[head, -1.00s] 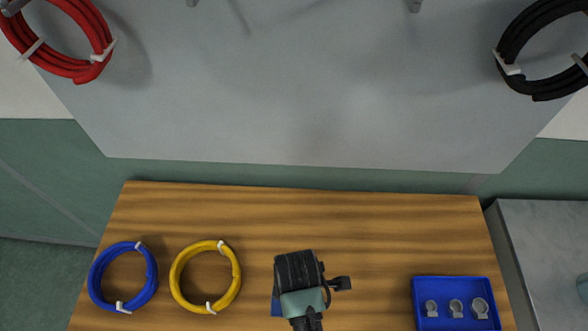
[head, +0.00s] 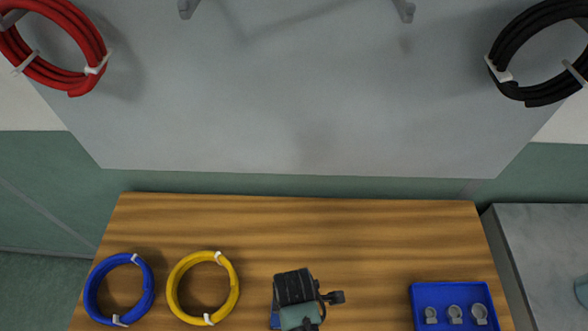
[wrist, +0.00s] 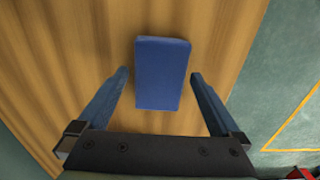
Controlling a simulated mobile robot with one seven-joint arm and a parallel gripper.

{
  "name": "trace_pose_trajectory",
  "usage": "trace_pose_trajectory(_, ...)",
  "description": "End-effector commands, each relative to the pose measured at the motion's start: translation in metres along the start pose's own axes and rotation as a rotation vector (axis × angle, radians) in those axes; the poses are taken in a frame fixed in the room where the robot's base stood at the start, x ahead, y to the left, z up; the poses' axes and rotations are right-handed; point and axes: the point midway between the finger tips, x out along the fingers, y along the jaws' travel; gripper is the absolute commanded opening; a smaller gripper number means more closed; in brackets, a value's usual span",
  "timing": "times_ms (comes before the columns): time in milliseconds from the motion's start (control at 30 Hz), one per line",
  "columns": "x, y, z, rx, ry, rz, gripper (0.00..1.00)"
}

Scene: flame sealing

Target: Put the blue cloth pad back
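The blue cloth pad (wrist: 162,72) is a plain blue rectangular block lying on the wooden table. It shows whole in the wrist view, between and just beyond my fingertips. My gripper (wrist: 158,78) is open, with one finger on each side of the pad and a visible gap on both sides. In the head view my wrist and arm hide most of the pad; only a small blue patch (head: 275,320) shows at their left edge. The fingertips are hidden in the head view. I cannot tell how high they are above the table.
A yellow cable coil (head: 174,295) and a blue cable coil (head: 91,294) lie left on the table (head: 300,225). A blue tray (head: 416,293) with several grey lugs stands right. Red (head: 92,50) and black (head: 505,50) coils hang on the grey panel (head: 300,110) behind.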

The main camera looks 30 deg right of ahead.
Motion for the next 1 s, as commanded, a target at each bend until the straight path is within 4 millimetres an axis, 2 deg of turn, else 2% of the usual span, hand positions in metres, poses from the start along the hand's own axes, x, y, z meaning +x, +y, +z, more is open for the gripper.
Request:
trace_pose_trajectory(267,-0.012,0.001,0.0,0.0,0.001,0.002,1.0)
trace_pose_trajectory(700,-0.096,0.001,0.0,0.0,0.001,0.004,1.0)
trace_pose_trajectory(833,-0.113,0.001,0.0,0.0,0.001,0.003,1.0)
trace_pose_trajectory(1000,-0.122,0.001,0.0,0.0,0.0,0.001,1.0)
